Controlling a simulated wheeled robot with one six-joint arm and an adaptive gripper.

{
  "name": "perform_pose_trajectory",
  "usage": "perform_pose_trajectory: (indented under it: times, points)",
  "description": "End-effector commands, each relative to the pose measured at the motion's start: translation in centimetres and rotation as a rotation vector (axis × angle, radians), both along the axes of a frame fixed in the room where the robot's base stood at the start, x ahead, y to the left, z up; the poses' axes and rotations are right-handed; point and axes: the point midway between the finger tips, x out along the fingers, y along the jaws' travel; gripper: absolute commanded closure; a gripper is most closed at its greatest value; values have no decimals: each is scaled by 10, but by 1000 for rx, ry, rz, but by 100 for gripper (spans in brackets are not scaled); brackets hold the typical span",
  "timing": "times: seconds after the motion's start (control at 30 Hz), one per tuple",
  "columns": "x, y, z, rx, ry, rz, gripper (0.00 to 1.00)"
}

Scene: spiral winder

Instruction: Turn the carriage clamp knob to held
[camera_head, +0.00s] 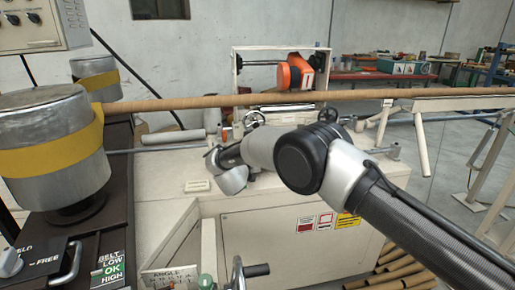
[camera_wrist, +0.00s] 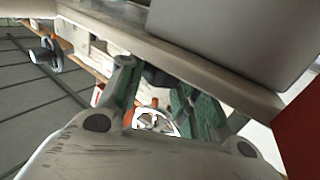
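A grey knob (camera_head: 9,263) sits on the dark panel at the lower left of the head view, cut by the picture's edge. Lettering beside it reads "ELD" above and "FREE" to its right; I cannot tell exactly which mark it points to. My gripper (camera_wrist: 155,105) shows in the wrist view with its two green-grey fingers apart. An orange and white thing (camera_wrist: 150,120) shows beyond the gap, and nothing is clearly gripped. In the head view my gripper is largely hidden by my wrist links over the cream machine, well right of this knob.
A long brown tube (camera_head: 200,102) crosses above the machine from a metal drum (camera_head: 40,160) with a yellow belt. An orange carriage unit (camera_head: 295,72) stands in a frame behind. A crank handle (camera_head: 255,270) and a metal lever (camera_head: 70,263) are in front. The wrist view shows a cream beam (camera_wrist: 190,65) close by.

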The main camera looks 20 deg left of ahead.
Motion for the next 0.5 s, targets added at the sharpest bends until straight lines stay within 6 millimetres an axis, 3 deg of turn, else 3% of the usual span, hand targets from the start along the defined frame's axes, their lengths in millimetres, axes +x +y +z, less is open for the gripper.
perform_pose_trajectory:
  times: [0.03,0.1,0.5]
  points:
    - [0,0,1,0,-1,0,56]
    - [0,0,0,0,-1,0,45]
    - [-7,1,0,-1,1,2,45]
